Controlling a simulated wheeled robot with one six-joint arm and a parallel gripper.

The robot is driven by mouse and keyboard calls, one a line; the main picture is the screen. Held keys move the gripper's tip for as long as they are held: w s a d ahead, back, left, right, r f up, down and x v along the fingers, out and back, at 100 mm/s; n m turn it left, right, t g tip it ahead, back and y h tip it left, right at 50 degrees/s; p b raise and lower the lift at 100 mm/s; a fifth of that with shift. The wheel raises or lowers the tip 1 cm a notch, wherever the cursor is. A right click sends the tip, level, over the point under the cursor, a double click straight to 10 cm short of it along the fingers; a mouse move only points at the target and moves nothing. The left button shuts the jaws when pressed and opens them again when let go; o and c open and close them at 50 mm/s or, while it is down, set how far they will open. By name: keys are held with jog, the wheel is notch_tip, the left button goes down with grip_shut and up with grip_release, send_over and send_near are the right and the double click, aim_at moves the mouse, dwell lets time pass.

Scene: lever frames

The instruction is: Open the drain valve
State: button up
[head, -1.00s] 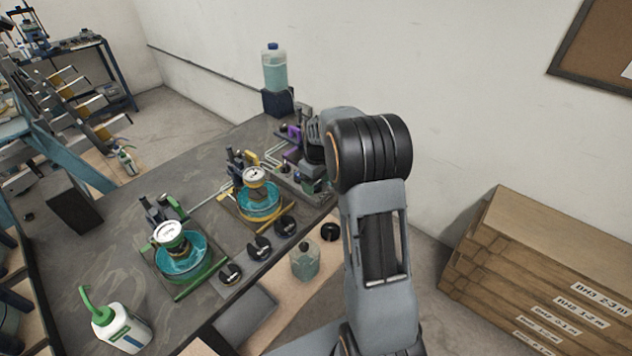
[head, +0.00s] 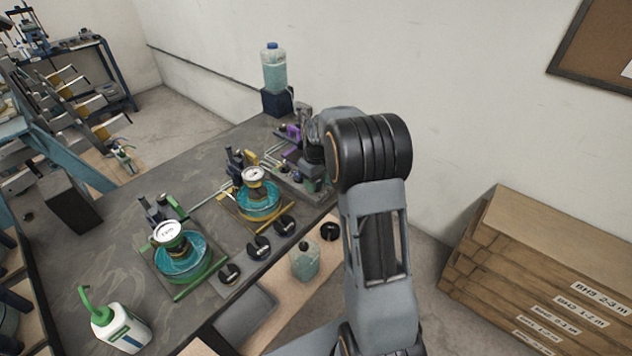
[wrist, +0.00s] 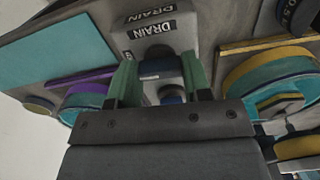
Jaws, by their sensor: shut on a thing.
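In the wrist view, the drain valve's dark blue handle (wrist: 160,66) sits between the green-padded fingers of my gripper (wrist: 159,80). The gripper is shut on it. A grey block with a DRAIN label (wrist: 151,30) stands just beyond the fingertips. The lower part of the valve is partly hidden by the gripper body. In the head view, my arm hides the valve and the fingertips, so I cannot tell the handle's angle there.
In the head view, a yellow-framed cell (head: 258,207) and a green-framed cell (head: 181,268) stand on the dark bench. A clear jar (head: 304,263) is near the bench's front edge. A tall bottle (head: 274,68) stands at the back. A squeeze bottle (head: 122,331) is front left.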

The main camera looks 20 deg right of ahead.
jog(key=m, duration=0.6)
jog(key=shift+m+b, duration=0.3)
jog(key=shift+m, duration=0.1)
jog(key=m, duration=0.3)
jog(key=shift+m, duration=2.2)
jog(key=o, duration=0.9)
jog(key=shift+r, duration=0.1)
notch_tip(320, 180, up, 14)
jog(key=shift+f+b, duration=0.15)
jog(key=shift+b, duration=0.25)
